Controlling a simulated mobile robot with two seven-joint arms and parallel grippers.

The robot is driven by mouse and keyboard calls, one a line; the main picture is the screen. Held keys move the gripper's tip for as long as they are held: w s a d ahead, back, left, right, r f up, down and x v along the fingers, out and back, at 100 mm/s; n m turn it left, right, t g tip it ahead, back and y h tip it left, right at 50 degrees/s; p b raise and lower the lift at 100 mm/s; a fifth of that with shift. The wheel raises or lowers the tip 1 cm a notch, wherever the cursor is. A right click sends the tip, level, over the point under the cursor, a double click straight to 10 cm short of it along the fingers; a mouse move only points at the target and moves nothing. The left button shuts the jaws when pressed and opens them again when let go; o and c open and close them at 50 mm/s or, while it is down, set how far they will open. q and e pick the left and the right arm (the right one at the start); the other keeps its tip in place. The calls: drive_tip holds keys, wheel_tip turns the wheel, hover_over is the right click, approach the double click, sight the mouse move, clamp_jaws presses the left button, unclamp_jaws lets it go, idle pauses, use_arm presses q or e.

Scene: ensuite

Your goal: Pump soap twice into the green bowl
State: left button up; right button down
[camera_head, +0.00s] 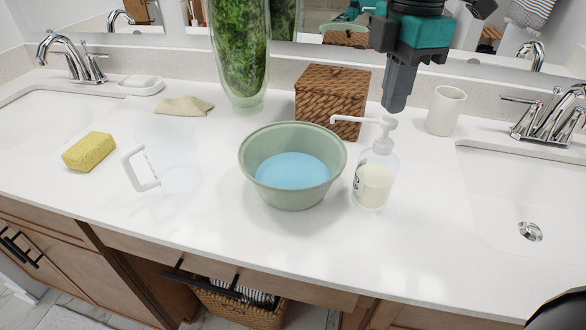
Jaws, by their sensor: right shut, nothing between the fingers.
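The green bowl (250,178) stands on the white counter, with light blue liquid inside. The soap pump bottle (374,184) stands upright just right of the bowl. It is clear with pale soap in it, and its white pump head has a spout pointing left over the bowl's right rim. My right gripper (395,106) comes down from the top, pointing downward, its fingers shut and empty. Its tips appear just above and slightly right of the pump head; I cannot tell whether they touch it. My left gripper is not in view.
A woven box (333,92) and a tall vase with greenery (240,60) stand behind the bowl. A white cup (446,111) is right of my gripper. Sinks flank the counter; the front strip is clear.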

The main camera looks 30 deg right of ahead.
sight(390, 119)
drive_tip(key=shift+f+b, duration=0.3)
drive_tip(key=shift+f, duration=0.15)
drive_tip(key=shift+f+b, duration=0.6)
drive_tip(key=shift+b, duration=0.05)
drive_tip(key=shift+f+b, duration=0.45)
drive_tip(key=shift+s, duration=0.1)
drive_tip(key=shift+r+p, duration=0.95)
drive_tip(key=shift+r, duration=0.5)
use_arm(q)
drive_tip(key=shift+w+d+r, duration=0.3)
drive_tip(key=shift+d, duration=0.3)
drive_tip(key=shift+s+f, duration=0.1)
use_arm(e)
drive_tip(key=shift+r, duration=0.1)
use_arm(q)
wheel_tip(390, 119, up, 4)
drive_tip(key=p, duration=0.3)
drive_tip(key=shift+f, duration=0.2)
use_arm(e)
wheel_tip(390, 119, up, 6)
